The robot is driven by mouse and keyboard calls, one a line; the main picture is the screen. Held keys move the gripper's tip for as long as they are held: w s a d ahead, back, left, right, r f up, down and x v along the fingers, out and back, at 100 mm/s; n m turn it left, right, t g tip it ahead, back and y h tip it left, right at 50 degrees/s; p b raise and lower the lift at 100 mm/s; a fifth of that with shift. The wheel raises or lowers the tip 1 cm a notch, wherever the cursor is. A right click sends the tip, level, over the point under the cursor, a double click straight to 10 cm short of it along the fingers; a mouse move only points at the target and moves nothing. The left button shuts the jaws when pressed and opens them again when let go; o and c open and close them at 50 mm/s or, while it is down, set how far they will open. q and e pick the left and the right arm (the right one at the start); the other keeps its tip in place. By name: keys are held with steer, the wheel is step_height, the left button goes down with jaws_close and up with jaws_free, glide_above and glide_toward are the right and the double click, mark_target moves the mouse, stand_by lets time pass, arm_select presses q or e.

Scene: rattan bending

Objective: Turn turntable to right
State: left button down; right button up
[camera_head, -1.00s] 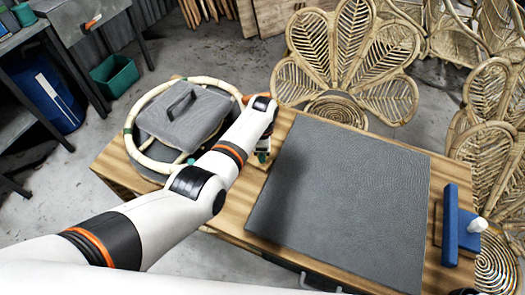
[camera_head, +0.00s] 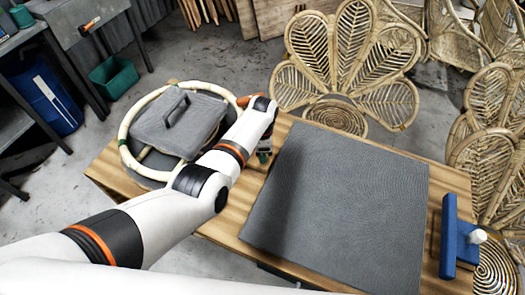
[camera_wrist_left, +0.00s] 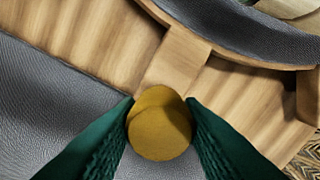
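The turntable (camera_head: 146,181) is a dark disc at the left end of the wooden table. On it lie a grey padded square block (camera_head: 199,112) with a dark handle and a pale rattan ring (camera_head: 124,128). My left gripper (camera_head: 264,153) is at the turntable's right side, partly hidden by my arm. In the left wrist view, its green fingers (camera_wrist_left: 160,125) lie against both sides of a round yellow knob (camera_wrist_left: 160,140). A wooden bar (camera_wrist_left: 180,58) runs from the knob to the turntable's rim. My right gripper is not in view.
A grey mat (camera_head: 340,200) covers the middle of the wooden table (camera_head: 215,228). A blue tool (camera_head: 449,235) stands at the right end. Rattan chairs (camera_head: 352,60) stand behind and to the right. A green bin (camera_head: 114,76) and a blue barrel (camera_head: 45,95) are at the left.

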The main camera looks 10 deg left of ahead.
arm_select(q)
steer(key=c, duration=1.2)
jaws_free()
steer(key=shift+w+r, duration=0.25)
steer(key=shift+w, duration=0.1)
steer(key=shift+o, duration=1.2)
steer(key=shift+f, duration=0.2)
steer(key=shift+s+r, duration=0.1)
steer(key=shift+r, duration=0.15)
step_height(320, 180, up, 12)
steer(key=shift+f, duration=0.2)
